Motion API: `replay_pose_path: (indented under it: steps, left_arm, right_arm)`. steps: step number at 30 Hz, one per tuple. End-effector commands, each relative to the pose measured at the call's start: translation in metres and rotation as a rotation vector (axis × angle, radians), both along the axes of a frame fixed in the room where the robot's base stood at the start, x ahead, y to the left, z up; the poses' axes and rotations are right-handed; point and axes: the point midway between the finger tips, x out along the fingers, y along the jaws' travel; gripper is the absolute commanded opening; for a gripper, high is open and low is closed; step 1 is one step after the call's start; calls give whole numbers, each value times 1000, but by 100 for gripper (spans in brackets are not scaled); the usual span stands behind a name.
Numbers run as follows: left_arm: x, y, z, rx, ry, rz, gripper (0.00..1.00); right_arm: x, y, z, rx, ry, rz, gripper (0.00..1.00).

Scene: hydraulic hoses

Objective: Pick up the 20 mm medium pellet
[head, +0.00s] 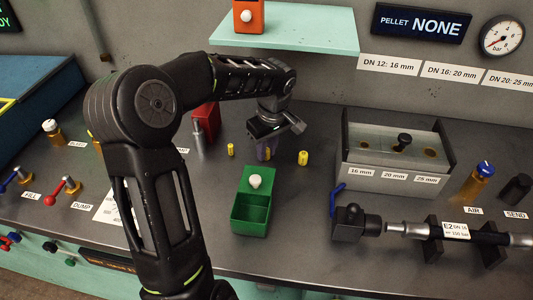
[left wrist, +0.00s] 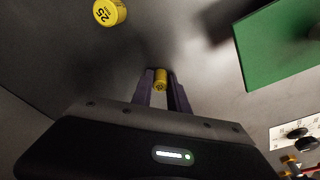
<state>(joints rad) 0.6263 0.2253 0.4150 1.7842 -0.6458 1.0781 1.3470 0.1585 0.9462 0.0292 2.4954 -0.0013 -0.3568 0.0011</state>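My left gripper (head: 267,153) points down at the table, between two yellow pellets. In the left wrist view a yellow pellet (left wrist: 162,78) sits between the purple fingertips of my left gripper (left wrist: 163,80). Its marking is not readable, and I cannot tell whether the fingers touch it. In the head view the fingers hide it. A yellow pellet (head: 303,158) stands to the right of the gripper; the left wrist view shows a pellet marked 25 (left wrist: 110,12), apart from the fingers. A smaller yellow pellet (head: 230,150) stands to the left. My right gripper is out of view.
A green open box (head: 250,213) with a white knob stands just in front of the gripper. A red block (head: 206,120) is behind left. A grey rack (head: 393,184) labelled 16, 20 and 25 mm stands right. A display (head: 421,24) reads PELLET NONE. A pale shelf (head: 300,37) overhangs behind.

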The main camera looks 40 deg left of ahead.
Motion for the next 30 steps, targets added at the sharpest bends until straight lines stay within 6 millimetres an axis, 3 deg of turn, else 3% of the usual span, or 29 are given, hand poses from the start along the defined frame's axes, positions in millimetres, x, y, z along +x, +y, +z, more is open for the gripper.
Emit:
replay_pose_path:
  steps: [7, 23, 30]
  left_arm:
    - [0, 0, 0, 0, 0, 0, 0]
    - [0, 0, 1, 0, 0, 0, 0]
    - [1, 0, 12, 2, -3, 1, 0]
  right_arm:
    - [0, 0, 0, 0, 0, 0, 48]
    - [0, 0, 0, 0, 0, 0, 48]
    - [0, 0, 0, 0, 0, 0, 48]
